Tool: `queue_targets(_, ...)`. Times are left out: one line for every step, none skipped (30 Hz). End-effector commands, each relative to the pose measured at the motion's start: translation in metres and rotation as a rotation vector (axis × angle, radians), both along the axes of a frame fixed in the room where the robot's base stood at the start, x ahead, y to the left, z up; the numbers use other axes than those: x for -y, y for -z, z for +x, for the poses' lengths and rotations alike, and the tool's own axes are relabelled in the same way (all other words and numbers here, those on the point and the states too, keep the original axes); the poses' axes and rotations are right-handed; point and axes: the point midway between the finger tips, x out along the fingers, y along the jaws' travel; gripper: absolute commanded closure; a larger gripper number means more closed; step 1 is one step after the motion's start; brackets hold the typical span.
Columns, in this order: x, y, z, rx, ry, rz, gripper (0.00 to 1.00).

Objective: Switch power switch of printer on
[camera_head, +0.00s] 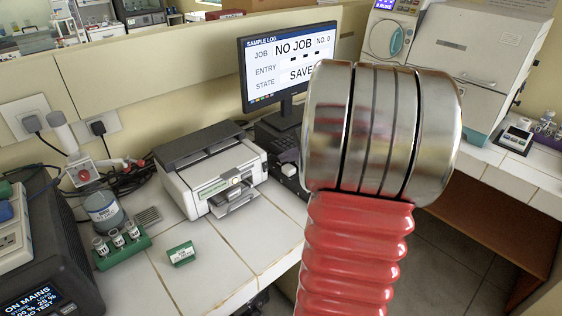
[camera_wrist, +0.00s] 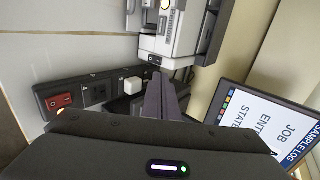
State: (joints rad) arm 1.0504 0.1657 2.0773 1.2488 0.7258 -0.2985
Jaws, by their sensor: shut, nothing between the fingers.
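The printer (camera_head: 213,172) is a white and grey box on the bench, left of the monitor. It also shows at the top of the wrist view (camera_wrist: 172,38), turned on its side, with a small lit orange spot. A red rocker switch (camera_wrist: 58,101) sits at the left end of a black socket strip (camera_wrist: 78,96) in the wrist view. I cannot tell its position or whether it belongs to the printer. My gripper (camera_wrist: 159,77) is shut and empty, right of the strip and apart from the red switch. My arm hides the gripper in the head view.
Cables lie behind the printer. The tiles at the bench front are clear.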

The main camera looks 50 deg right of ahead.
Motion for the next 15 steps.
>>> queue_targets(0.0, -0.008, -0.005, 0.003, 0.0, -0.003, 1.0)
queue_targets(-0.001, -0.011, -0.007, 0.002, 0.0, -0.003, 1.0)
queue_targets(-0.001, -0.016, -0.011, 0.002, 0.001, -0.004, 1.0)
queue_targets(-0.001, -0.019, -0.013, 0.002, 0.0, -0.003, 1.0)
queue_targets(-0.002, -0.022, -0.016, 0.001, 0.0, -0.002, 1.0)
queue_targets(-0.002, -0.026, -0.018, 0.002, -0.001, -0.002, 1.0)
queue_targets(-0.002, -0.028, -0.02, 0.002, -0.001, -0.002, 1.0)
queue_targets(-0.003, -0.029, -0.021, 0.001, -0.001, -0.002, 1.0)
queue_targets(-0.003, -0.031, -0.022, 0.0, -0.001, -0.002, 1.0)
queue_targets(-0.003, -0.032, -0.023, 0.0, -0.001, 0.0, 1.0)
queue_targets(-0.003, -0.033, -0.024, 0.0, -0.001, 0.0, 1.0)
queue_targets(-0.004, -0.034, -0.025, 0.0, -0.002, 0.0, 1.0)
queue_targets(-0.004, -0.034, -0.024, 0.0, -0.003, 0.001, 1.0)
queue_targets(-0.004, -0.034, -0.024, 0.0, -0.003, 0.001, 1.0)
queue_targets(-0.004, -0.034, -0.024, 0.0, -0.003, 0.001, 1.0)
